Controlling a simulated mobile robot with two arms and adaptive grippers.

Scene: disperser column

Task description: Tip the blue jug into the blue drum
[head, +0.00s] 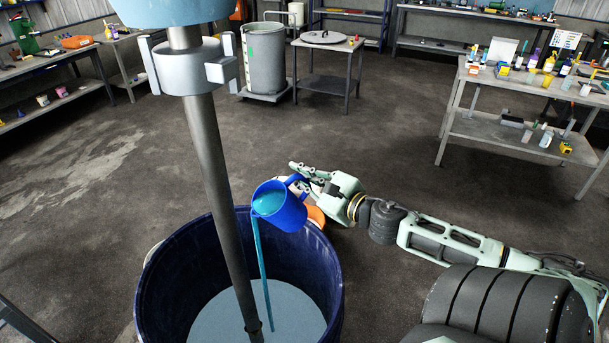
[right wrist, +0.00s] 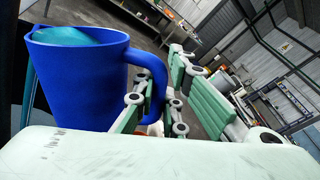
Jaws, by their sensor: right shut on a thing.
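The blue jug (head: 282,208) is tilted to the left over the right part of the rim of the blue drum (head: 318,262). A thin stream of teal liquid (head: 262,270) runs from its lip down into the drum. Pale blue liquid (head: 215,318) lies in the drum. My right gripper (head: 303,182) is shut on the jug's handle. In the right wrist view the jug (right wrist: 85,85) fills the left side, with teal liquid at its mouth, and my gripper's fingers (right wrist: 150,100) are at the handle. My left gripper is not in view.
A grey disperser shaft (head: 215,170) stands down into the drum, left of the jug and stream, below a pale housing (head: 195,66). A grey vat (head: 265,58) and small table (head: 328,62) stand behind. A bench (head: 510,135) stands at right. Open floor lies between.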

